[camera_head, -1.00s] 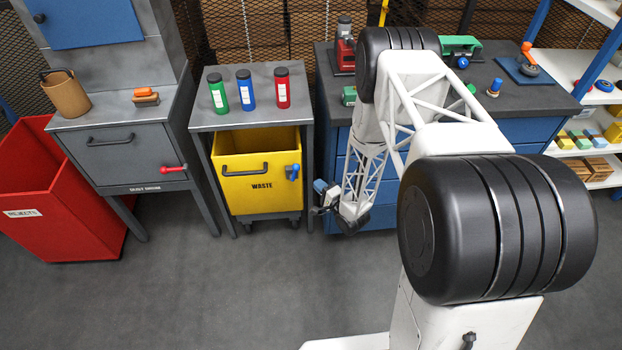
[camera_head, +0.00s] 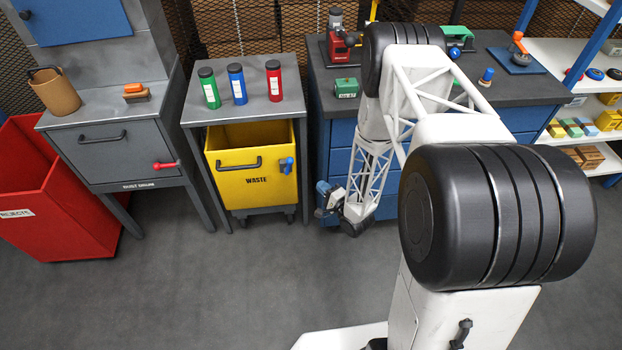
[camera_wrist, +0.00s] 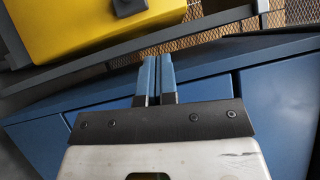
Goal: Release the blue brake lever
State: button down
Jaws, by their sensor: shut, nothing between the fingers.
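The blue brake lever (camera_head: 287,165) is on the front right of the yellow waste bin (camera_head: 228,186), beside the bin's dark handle (camera_head: 240,164). My gripper (camera_head: 323,194) is to the right of the lever and a little lower, apart from it, in front of the blue cabinet. In the wrist view my gripper (camera_wrist: 157,60) shows its two blue fingers together, with nothing held. The yellow bin (camera_wrist: 80,20) fills the upper left there, with a dark part at its edge. The lever cannot be made out in the wrist view.
A grey table (camera_head: 245,113) with green, blue and red bottles stands over the bin. The blue cabinet (camera_head: 340,155) is close behind my gripper. Open floor lies in front.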

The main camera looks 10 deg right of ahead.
aim_at(288, 166)
jog(key=shift+d+f+m, duration=0.35)
jog(key=shift+f+m, duration=0.15)
jog(key=shift+f, duration=0.35)
jog(key=shift+w, duration=0.15)
jog(key=w+a+r, duration=0.2)
jog(key=w+a, duration=0.7)
jog(key=shift+a, duration=0.1)
dwell(0.4)
